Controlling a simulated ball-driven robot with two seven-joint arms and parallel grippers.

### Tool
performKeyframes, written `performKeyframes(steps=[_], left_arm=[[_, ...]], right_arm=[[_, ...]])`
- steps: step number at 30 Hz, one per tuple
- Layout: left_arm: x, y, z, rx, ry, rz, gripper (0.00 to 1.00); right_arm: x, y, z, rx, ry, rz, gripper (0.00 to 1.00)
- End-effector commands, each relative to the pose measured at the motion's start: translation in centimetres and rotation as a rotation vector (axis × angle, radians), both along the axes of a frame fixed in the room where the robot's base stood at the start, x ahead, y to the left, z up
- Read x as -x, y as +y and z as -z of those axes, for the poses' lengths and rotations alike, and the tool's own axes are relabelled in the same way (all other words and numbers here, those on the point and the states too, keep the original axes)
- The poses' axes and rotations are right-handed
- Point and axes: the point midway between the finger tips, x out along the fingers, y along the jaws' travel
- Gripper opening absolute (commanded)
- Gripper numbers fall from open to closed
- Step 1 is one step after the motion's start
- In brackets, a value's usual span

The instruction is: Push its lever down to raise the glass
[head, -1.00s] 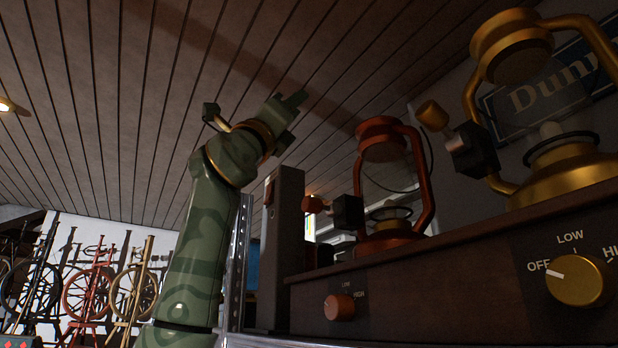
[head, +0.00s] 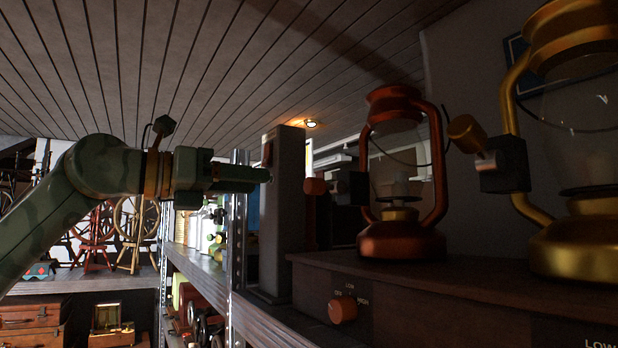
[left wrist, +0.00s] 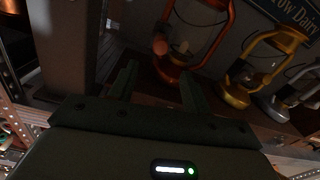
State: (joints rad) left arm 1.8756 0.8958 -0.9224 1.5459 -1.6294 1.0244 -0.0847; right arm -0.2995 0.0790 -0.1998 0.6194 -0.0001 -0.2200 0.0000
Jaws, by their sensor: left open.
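A copper-red lantern (head: 404,238) stands on a dark wooden base. A lever with a round red knob (head: 315,186) and a black block sticks out on its left side. A brass lantern (head: 585,245) stands to the right, with its own knobbed lever (head: 466,133). My left gripper (head: 262,176) is left of the red knob and apart from it, pointing right. In the left wrist view its two fingers (left wrist: 158,88) are spread with nothing between them, and the red lantern (left wrist: 178,75) lies beyond them. My right gripper is in neither view.
A grey upright box (head: 284,210) stands just left of the red lever, close to my left gripper. A metal shelf post (head: 237,225) rises below my left arm. A red dial (head: 342,309) is on the wooden base (head: 450,300).

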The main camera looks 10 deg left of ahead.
Motion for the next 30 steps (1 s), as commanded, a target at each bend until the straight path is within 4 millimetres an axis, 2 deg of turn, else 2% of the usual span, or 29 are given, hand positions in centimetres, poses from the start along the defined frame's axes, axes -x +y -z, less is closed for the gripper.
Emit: performKeyframes(steps=[1,6,13,19,28,30], left_arm=[[-0.9,-1.0,-0.4,-0.002,0.002,0.002,0.48],[-4.0,-4.3,-0.6,0.0,0.002,0.003,0.48],[-7.3,-7.6,-0.5,0.002,0.0,0.001,0.48],[-8.6,-8.9,-0.3,0.001,-0.003,-0.001,0.48],[-8.8,-9.0,-0.1,0.001,-0.003,-0.001,0.48],[-8.8,-9.0,-0.1,0.002,-0.003,-0.002,0.29]], right_arm=[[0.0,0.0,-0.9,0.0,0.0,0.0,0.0],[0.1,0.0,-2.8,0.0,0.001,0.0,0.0],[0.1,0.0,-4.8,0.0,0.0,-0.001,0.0],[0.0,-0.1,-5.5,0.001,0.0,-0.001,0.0],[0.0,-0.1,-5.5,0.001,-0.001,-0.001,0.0],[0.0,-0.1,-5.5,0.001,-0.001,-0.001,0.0]])
